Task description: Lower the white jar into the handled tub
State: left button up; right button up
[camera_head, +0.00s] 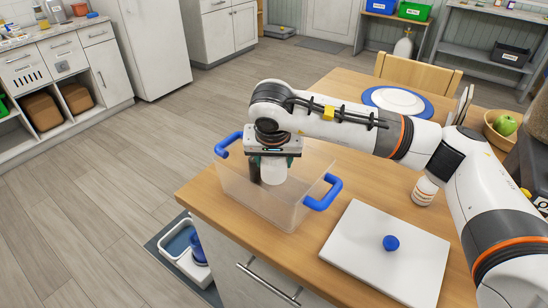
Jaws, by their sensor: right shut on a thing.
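A clear tub (255,197) with blue handles stands on the left part of the wooden counter. My right gripper (274,163) points down over the tub, shut on the white jar (273,171). The jar hangs upright between the fingers, and its lower part shows within the tub's outline. I cannot tell whether its base touches the tub floor. My left gripper is not in view.
A white board (375,255) with a blue knob (391,243) lies right of the tub. A white bottle (424,190) stands behind it, under my right arm. A white plate on a blue mat (428,105) and a bowl with a green apple (505,125) are farther back.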

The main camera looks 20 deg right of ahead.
dwell(0.5)
jog(key=o, duration=1.1)
